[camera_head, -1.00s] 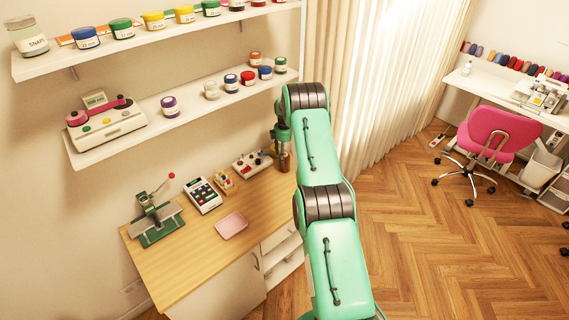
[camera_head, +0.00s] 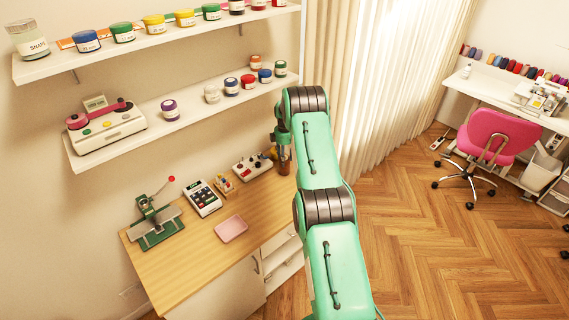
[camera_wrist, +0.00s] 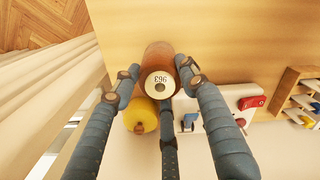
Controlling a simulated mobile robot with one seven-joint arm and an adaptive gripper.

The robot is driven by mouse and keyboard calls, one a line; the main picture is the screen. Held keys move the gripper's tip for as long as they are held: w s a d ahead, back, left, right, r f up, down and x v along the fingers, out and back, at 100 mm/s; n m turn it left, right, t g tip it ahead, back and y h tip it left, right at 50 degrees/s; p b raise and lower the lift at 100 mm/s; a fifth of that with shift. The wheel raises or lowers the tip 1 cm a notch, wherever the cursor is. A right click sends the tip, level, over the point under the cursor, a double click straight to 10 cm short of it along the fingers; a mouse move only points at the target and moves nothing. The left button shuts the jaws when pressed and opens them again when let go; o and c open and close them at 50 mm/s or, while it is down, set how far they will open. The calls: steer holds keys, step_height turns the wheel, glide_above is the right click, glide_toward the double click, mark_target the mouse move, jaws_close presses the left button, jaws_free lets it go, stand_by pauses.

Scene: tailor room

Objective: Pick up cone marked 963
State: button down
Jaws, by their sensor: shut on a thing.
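The cone marked 963 (camera_wrist: 158,58) is rust-brown. Its pale end with the number faces the wrist camera. My gripper (camera_wrist: 158,80) has its blue-grey fingers closed around this cone, one on each side and one below it in the picture. In the head view my gripper (camera_head: 283,138) is at the far right end of the wooden worktop, partly hidden by my arm. The brown cone (camera_head: 284,165) shows below it there. I cannot tell whether its base touches the worktop.
A yellow cone (camera_wrist: 143,116) stands close beside the held one. A white device with knobs (camera_head: 252,165) is just left of my gripper in the head view. A pink tray (camera_head: 231,229) lies nearer on the worktop (camera_head: 185,262). Curtains (camera_head: 355,90) hang behind my arm.

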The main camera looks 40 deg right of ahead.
steer(key=shift+r, duration=0.15)
steer(key=s+a+r, duration=0.2)
steer(key=s+a, duration=0.2)
steer(key=s, duration=0.2)
steer(key=s+a+r+b, duration=0.1)
steer(key=s+a+r, duration=0.1)
steer(key=s+a, duration=0.2)
steer(key=s, duration=0.3)
steer(key=shift+s+a+r, duration=0.2)
steer(key=shift+a+r, duration=0.15)
stand_by(0.4)
stand_by(0.6)
